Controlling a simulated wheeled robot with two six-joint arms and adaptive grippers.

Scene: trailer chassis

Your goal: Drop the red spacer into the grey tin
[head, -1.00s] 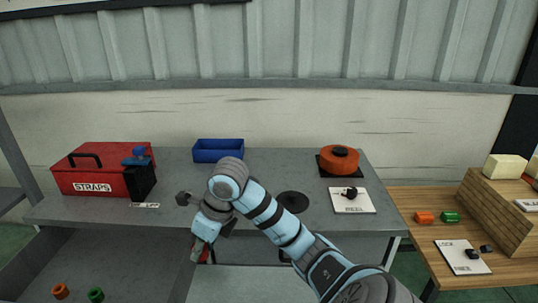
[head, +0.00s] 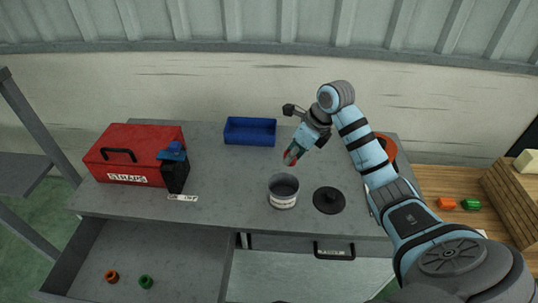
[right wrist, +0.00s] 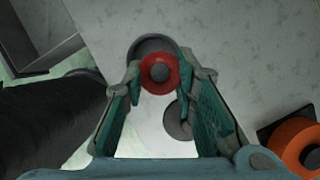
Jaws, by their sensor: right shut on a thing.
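My right gripper (head: 293,155) is shut on the red spacer (right wrist: 160,74), a ring with a dark centre held between the fingertips. In the head view it hangs above the grey workbench, behind the tin. The grey tin (head: 283,201) is open at the top, has a pale label and stands near the bench's front edge. In the right wrist view part of the tin's rim (right wrist: 140,45) shows behind the spacer. My left gripper is not in view.
A dark round lid (head: 328,200) lies right of the tin. A blue tray (head: 250,131) stands behind, and a red STRAPS box (head: 120,155) at left. An open drawer (head: 185,265) holds orange and green pieces. An orange reel (right wrist: 296,143) is partly behind my arm in the head view.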

